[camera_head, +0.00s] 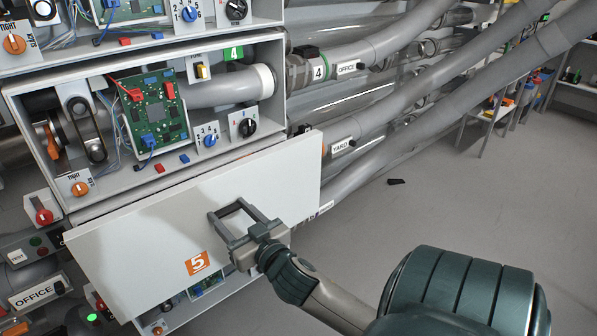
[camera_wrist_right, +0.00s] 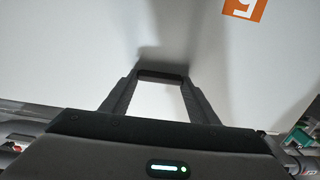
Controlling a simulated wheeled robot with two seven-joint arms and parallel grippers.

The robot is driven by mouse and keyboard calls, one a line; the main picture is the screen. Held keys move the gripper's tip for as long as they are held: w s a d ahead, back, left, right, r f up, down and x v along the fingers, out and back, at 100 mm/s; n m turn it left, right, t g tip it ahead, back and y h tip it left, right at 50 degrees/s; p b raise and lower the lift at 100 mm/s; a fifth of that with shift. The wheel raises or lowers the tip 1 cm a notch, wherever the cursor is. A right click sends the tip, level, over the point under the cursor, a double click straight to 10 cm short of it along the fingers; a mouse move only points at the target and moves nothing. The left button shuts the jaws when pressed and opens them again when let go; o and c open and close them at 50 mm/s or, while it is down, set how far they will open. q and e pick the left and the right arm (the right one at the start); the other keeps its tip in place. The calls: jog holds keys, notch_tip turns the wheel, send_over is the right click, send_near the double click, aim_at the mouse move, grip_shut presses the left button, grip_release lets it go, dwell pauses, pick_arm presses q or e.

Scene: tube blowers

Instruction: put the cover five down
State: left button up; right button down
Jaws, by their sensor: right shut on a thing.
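Cover five is a flat white panel (camera_head: 140,245) with an orange "5" label near its lower edge. It stands at a slant in front of the lower bay, in the middle left of the head view. Part of a green board (camera_head: 207,288) shows below its lower edge. In the right wrist view the cover (camera_wrist_right: 245,70) fills most of the picture, with the orange label at the top right. My right gripper (camera_head: 232,212) is shut on the cover; its fingers reach a dark bar against the white face. The exact grip is hard to see. My left gripper is not in view.
Above is an open bay (camera_head: 225,125) with a circuit board, knobs and a pale tube. Grey pipes (camera_head: 430,100) run off to the upper right, with OFFICE and YARD tags.

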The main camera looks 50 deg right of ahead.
pick_arm(q)
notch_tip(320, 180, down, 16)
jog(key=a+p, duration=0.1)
jog(key=p, duration=1.2)
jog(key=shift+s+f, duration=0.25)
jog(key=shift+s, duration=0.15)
pick_arm(e)
jog(key=s+a+r+n+y, duration=0.1)
jog(key=s+a+r, duration=0.1)
jog(key=a+r, duration=0.2)
jog(key=s+a+r+y, duration=0.1)
jog(key=s+a+r, duration=0.2)
jog(key=a, duration=0.6)
jog(key=s+a+r+n+y, duration=0.1)
jog(key=s+a+r+y, duration=0.1)
jog(key=a, duration=0.4)
notch_tip(320, 180, up, 3)
jog(key=shift+s+a+f+n, duration=0.15)
jog(key=shift+s+a+n, duration=0.15)
jog(key=shift+s, duration=0.45)
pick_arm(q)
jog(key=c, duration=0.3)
pick_arm(e)
jog(key=shift+d, duration=0.15)
